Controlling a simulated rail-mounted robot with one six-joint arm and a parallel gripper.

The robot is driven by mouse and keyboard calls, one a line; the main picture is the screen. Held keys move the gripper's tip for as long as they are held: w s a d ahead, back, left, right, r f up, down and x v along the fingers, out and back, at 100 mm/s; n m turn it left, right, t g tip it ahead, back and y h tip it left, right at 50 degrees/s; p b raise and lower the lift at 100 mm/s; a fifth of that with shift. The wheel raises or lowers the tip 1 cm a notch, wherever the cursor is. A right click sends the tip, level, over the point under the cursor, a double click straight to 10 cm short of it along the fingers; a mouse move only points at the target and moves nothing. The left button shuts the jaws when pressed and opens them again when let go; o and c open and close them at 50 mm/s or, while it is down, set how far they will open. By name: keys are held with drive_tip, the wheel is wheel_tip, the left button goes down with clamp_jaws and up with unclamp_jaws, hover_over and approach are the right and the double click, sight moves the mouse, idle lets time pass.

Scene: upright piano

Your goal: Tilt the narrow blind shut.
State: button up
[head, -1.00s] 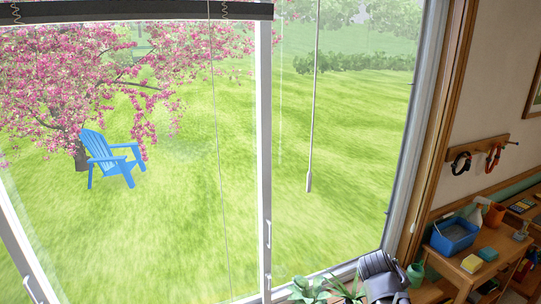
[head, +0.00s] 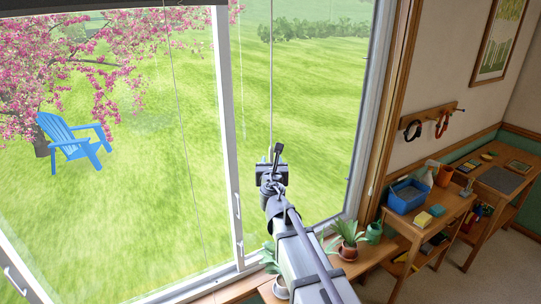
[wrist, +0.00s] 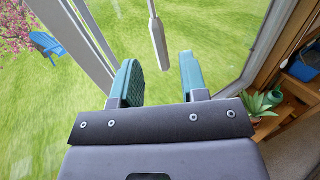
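A thin pale wand (head: 271,70) hangs in front of the narrow right window pane in the head view. Its lower end is hidden behind my gripper (head: 272,168) there. In the wrist view the wand's thicker grey lower end (wrist: 157,40) hangs between the lines of my two green-padded fingers and seems to lie just beyond them. My gripper (wrist: 160,76) is open, with a clear gap between the fingers and nothing held. The slats of the narrow blind are not in view.
The wide blind's dark bottom edge (head: 110,16) and a thin cord (head: 181,110) are at left. A white window post (head: 228,130) stands left of the wand. A bench with a blue bin (head: 407,197) is at right.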

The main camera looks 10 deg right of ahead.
sight(271, 156)
drive_tip(key=w, duration=0.4)
drive_tip(key=w+d, duration=0.1)
drive_tip(key=shift+w, duration=0.4)
drive_tip(key=shift+s, duration=0.1)
clamp_jaws()
